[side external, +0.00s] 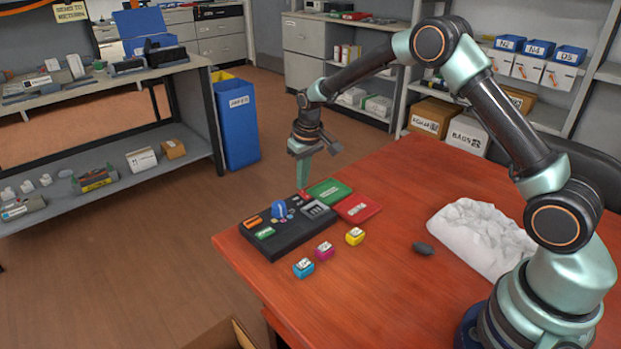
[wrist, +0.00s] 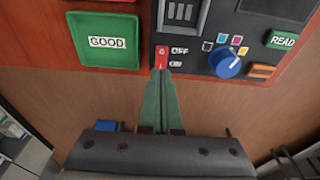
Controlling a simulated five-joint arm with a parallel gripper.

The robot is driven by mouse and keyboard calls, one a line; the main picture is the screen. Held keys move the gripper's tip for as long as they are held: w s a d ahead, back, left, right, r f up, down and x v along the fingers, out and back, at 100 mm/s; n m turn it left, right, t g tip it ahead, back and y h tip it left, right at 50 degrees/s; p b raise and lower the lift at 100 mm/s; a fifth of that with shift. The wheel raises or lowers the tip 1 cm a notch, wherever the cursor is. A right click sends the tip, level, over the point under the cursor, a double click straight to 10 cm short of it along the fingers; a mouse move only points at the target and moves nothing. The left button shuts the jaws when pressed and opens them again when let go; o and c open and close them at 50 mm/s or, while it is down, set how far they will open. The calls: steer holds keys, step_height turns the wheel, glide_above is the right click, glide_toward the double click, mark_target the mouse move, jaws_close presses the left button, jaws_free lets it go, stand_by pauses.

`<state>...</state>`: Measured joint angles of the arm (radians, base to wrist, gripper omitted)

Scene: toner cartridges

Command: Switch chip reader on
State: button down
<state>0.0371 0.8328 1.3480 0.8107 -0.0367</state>
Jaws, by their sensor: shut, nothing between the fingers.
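The chip reader is a black box (side external: 287,243) at the table's far left corner; part of its panel (wrist: 205,65) fills the upper right of the wrist view. On it are a red switch (wrist: 162,56) beside the words OFF and ON, a blue knob (wrist: 225,64), a green READ button (wrist: 283,40) and an orange button (wrist: 262,71). My gripper (side external: 302,186) points down at the reader's far edge. In the wrist view its shut, empty fingertips (wrist: 161,73) are at the switch's lower end; I cannot tell if they touch.
A green GOOD tray (wrist: 106,60) and a red tray (side external: 358,208) lie beside the reader. Cyan (side external: 303,268), magenta (side external: 325,250) and yellow (side external: 354,236) cartridges stand in front. A dark lump (side external: 423,249) and a crumpled white sheet (side external: 478,238) lie to the right.

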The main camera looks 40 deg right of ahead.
steer(key=shift+f, duration=0.75)
stand_by(0.4)
steer(key=shift+r, duration=3.45)
steer(key=shift+r, duration=0.1)
